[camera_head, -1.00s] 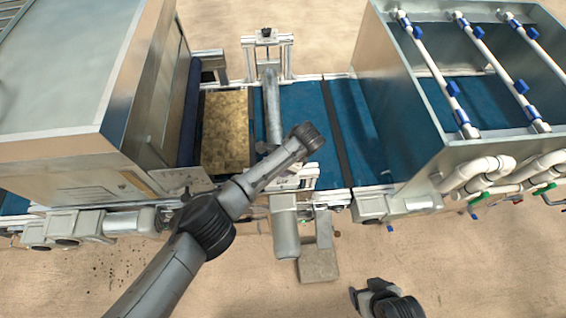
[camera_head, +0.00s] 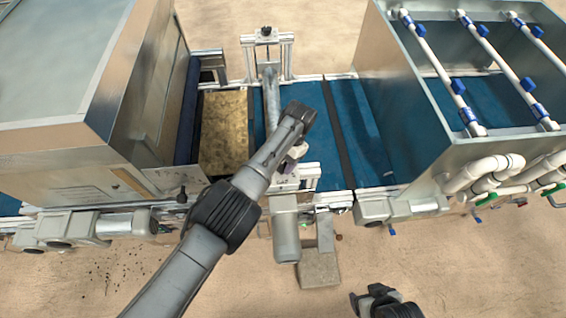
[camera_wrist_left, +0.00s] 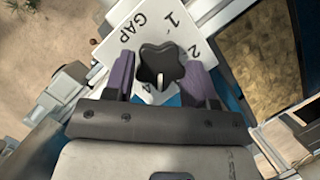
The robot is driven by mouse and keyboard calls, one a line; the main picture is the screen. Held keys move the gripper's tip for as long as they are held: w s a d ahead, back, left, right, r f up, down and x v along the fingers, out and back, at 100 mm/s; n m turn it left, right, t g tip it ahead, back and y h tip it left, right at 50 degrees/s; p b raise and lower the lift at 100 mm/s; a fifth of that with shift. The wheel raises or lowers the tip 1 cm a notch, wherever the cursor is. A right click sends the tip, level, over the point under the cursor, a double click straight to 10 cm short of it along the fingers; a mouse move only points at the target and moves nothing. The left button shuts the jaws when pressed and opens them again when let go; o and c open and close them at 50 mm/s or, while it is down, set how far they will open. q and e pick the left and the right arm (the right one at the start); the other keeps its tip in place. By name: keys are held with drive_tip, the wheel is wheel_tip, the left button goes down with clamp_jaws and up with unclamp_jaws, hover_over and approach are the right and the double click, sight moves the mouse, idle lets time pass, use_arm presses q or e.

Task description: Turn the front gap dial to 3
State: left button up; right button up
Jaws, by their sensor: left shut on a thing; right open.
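The front gap dial has a black star-shaped knob (camera_wrist_left: 161,66) in front of a white plate (camera_wrist_left: 143,32) in the left wrist view. A short pale mark shows on the knob's lower side. My left gripper (camera_wrist_left: 163,78) has its purple fingers shut on the knob, one on each side. In the head view my left gripper (camera_head: 291,158) is over the near side of the conveyor, and the knob cannot be made out there. My right gripper (camera_head: 372,300) is open at the bottom edge, away from the machine.
The blue belt (camera_head: 307,120) runs across the machine, with a brown soil-filled tray (camera_head: 224,132) on it. A metal housing (camera_head: 60,120) stands left and an open bin with white pipes (camera_head: 480,150) right. A grey motor (camera_head: 286,235) juts out below my left wrist.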

use_arm(q)
drive_tip(key=n+h, duration=0.1)
drive_tip(key=n, duration=0.2)
drive_tip(key=shift+w+a+r+n+g, duration=0.1)
drive_tip(key=shift+n+g, duration=0.2)
drive_tip(key=shift+g, duration=0.1)
drive_tip(key=n+h, duration=0.1)
drive_tip(key=n, duration=0.3)
drive_tip(key=shift+a+h+p, duration=0.1)
drive_tip(key=shift+h+p, duration=0.2)
drive_tip(key=shift+h, duration=0.1)
drive_tip(key=shift+n, duration=0.3)
drive_tip(key=o, duration=0.9)
drive_tip(key=shift+o, duration=0.2)
